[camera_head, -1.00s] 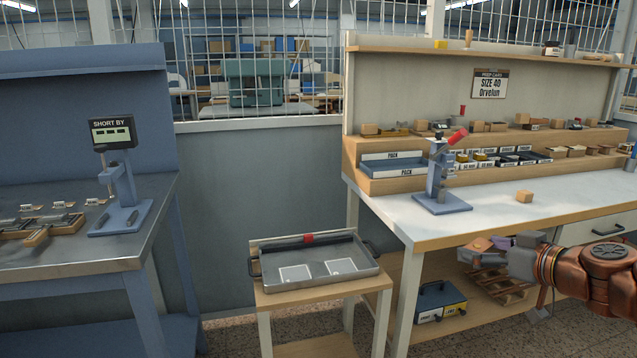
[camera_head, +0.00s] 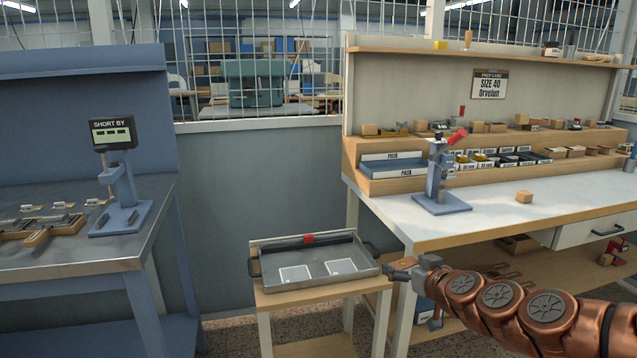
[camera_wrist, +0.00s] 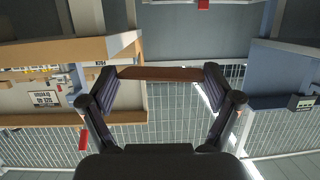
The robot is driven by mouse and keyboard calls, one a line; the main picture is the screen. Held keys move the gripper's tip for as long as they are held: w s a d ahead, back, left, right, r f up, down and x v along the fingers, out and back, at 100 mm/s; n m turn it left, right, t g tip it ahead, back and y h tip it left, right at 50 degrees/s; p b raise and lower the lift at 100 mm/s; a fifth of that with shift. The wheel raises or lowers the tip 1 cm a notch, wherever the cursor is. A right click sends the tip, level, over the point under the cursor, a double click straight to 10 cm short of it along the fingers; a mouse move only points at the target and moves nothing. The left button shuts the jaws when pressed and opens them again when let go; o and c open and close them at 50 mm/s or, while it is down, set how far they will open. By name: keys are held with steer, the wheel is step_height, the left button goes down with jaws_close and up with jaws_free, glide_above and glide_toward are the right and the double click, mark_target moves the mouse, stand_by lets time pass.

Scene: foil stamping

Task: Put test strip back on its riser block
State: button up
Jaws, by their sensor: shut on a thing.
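My gripper (camera_head: 393,272) is in front of the white bench's left end, by the right side of the tray stand. In the wrist view my gripper (camera_wrist: 168,82) is shut on a flat brown strip (camera_wrist: 160,73), which spans between the two fingertips. I take it for the test strip; in the head view it is too small to make out clearly. A small wooden block (camera_head: 524,196) stands alone on the white bench top, with nothing on it. It looks like the riser block, but no label shows. My gripper is well left of it and lower.
A metal tray (camera_head: 330,278) with two white plates sits on a low stand beside my gripper. A blue lever press (camera_head: 441,190) stands on the white bench (camera_head: 490,215), left of the block. The bench's front edge lies between my gripper and its top. A steel bench (camera_head: 75,245) is at left.

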steer(key=shift+w+a+r+p, duration=0.25)
steer(key=shift+a+p, duration=0.1)
steer(key=shift+a, duration=0.15)
steer(key=shift+w+a+r+p, duration=0.1)
steer(key=shift+a+r+p, duration=0.15)
steer(key=shift+a, duration=0.25)
step_height(320, 180, up, 21)
steer(key=p, duration=2.1)
steer(key=m+h, duration=0.3)
steer(key=h, duration=0.1)
glide_above(398, 266)
steer(key=w, duration=0.3)
step_height(398, 266, down, 13)
steer(key=shift+f+t, duration=0.3)
steer(key=shift+f, duration=0.05)
steer(key=shift+d, duration=0.1)
